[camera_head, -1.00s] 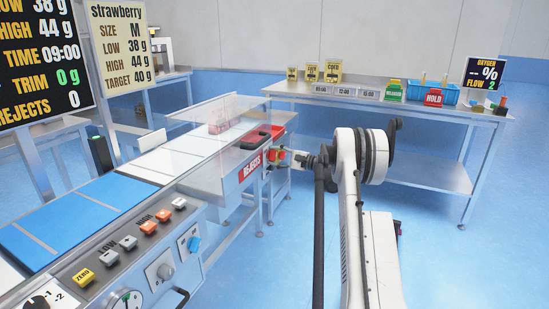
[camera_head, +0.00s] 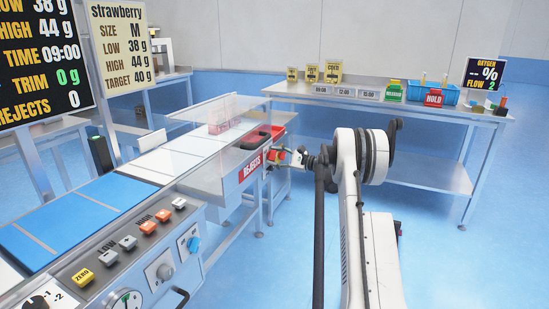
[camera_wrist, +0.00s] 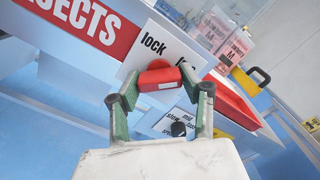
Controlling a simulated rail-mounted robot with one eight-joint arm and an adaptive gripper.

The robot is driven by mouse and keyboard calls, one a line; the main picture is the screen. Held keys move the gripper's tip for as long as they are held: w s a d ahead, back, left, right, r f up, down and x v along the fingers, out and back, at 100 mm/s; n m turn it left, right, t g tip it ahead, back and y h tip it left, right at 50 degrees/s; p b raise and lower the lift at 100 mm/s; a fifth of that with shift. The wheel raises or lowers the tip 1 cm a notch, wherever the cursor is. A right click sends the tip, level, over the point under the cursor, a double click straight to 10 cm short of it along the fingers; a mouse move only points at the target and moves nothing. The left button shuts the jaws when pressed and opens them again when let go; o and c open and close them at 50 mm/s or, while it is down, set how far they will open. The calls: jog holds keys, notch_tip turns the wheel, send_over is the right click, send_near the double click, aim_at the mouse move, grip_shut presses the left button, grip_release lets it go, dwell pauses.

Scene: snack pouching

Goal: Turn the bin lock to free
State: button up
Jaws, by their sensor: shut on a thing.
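The bin lock is a red knob (camera_wrist: 158,78) on a white plate (camera_wrist: 136,58) marked "lock", with a second word partly hidden behind the knob. In the wrist view, my gripper (camera_wrist: 160,90) has its two green-padded fingers on either side of the knob and is shut on it. The red reject bin (camera_head: 262,137) sits at the end of the conveyor, above the red REJECTS sign (camera_head: 250,168). In the head view my gripper (camera_head: 292,157) is at the lock on the bin's front, where the knob is small and partly covered.
A speed selector with a black knob (camera_wrist: 178,129) sits below the lock in the wrist view. Clear guard panels (camera_head: 205,125) stand over the conveyor. A steel table (camera_head: 400,105) with bins and signs stands behind. Blue floor is open to the right.

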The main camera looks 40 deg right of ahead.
jog(key=o, duration=1.2)
jog(key=shift+c, duration=0.2)
jog(key=shift+s+d, duration=0.1)
jog(key=v, duration=1.1)
jog(key=shift+s+d, duration=0.15)
jog(key=shift+s, duration=0.2)
